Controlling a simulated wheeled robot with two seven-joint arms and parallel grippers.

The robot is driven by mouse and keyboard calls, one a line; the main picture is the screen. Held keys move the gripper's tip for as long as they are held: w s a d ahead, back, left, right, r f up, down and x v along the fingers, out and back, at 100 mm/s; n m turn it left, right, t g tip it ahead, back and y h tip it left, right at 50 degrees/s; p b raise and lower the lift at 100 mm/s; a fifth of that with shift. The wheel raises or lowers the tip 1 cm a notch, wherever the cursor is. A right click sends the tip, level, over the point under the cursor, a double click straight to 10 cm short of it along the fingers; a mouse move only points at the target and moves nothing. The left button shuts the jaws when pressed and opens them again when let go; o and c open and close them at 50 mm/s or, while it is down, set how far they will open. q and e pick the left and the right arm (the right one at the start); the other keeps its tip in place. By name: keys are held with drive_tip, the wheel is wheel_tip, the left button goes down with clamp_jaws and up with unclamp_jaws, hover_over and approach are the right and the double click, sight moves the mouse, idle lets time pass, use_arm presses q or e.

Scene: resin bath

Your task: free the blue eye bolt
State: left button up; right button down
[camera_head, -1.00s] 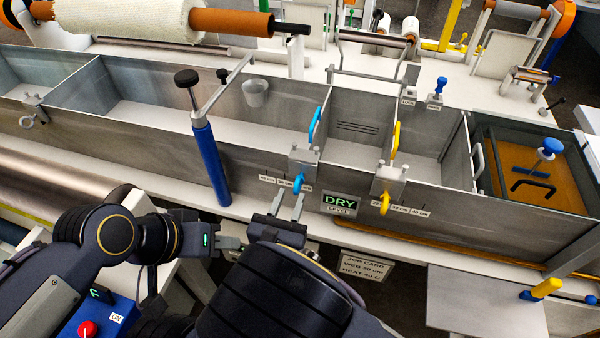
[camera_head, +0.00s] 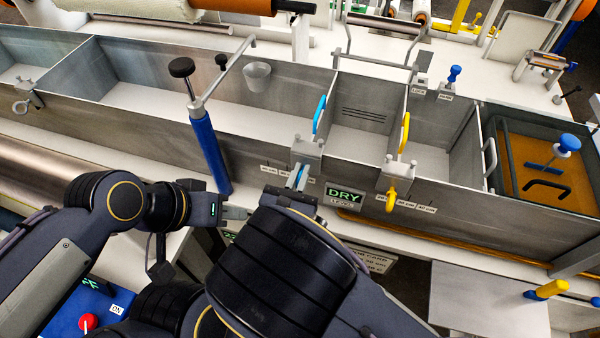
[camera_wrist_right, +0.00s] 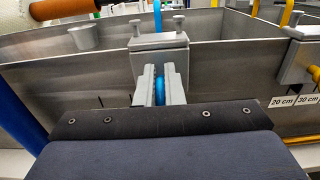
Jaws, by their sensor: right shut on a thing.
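The blue eye bolt (camera_wrist_right: 160,92) sits at the front of a grey clamp block (camera_head: 307,150) on the bath's front wall. A blue handle (camera_head: 319,115) stands up behind that block. My right gripper (camera_head: 298,178) is shut on the eye bolt, with one finger on each side of it; the fingers also show in the right wrist view (camera_wrist_right: 160,88). The fingers hide most of the bolt. My left gripper (camera_head: 236,213) is left of the right one, away from the bolt. Its fingertips are small and partly hidden, so its opening is unclear.
A yellow eye bolt (camera_head: 391,200) and its clamp block (camera_head: 394,176) are to the right on the same wall. A blue post (camera_head: 209,150) stands at the left. A grey cup (camera_head: 257,77) hangs inside the bath.

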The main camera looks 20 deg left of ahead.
drive_tip(key=shift+a+n, duration=0.1)
drive_tip(key=shift+n, duration=0.2)
drive_tip(key=shift+a+f+n+p, duration=0.15)
drive_tip(key=shift+n+p, duration=0.35)
drive_tip(key=shift+n, duration=0.95)
drive_tip(key=shift+a+f+n+p, duration=0.1)
drive_tip(key=shift+a+n+p, duration=0.3)
drive_tip(key=shift+n, duration=1.1)
drive_tip(key=shift+a+f+n+p, duration=0.1)
drive_tip(key=shift+n+p, duration=0.5)
drive_tip(key=shift+n, duration=0.85)
drive_tip(key=c, duration=1.5)
unclamp_jaws()
drive_tip(key=shift+c, duration=0.2)
drive_tip(key=shift+s, duration=0.1)
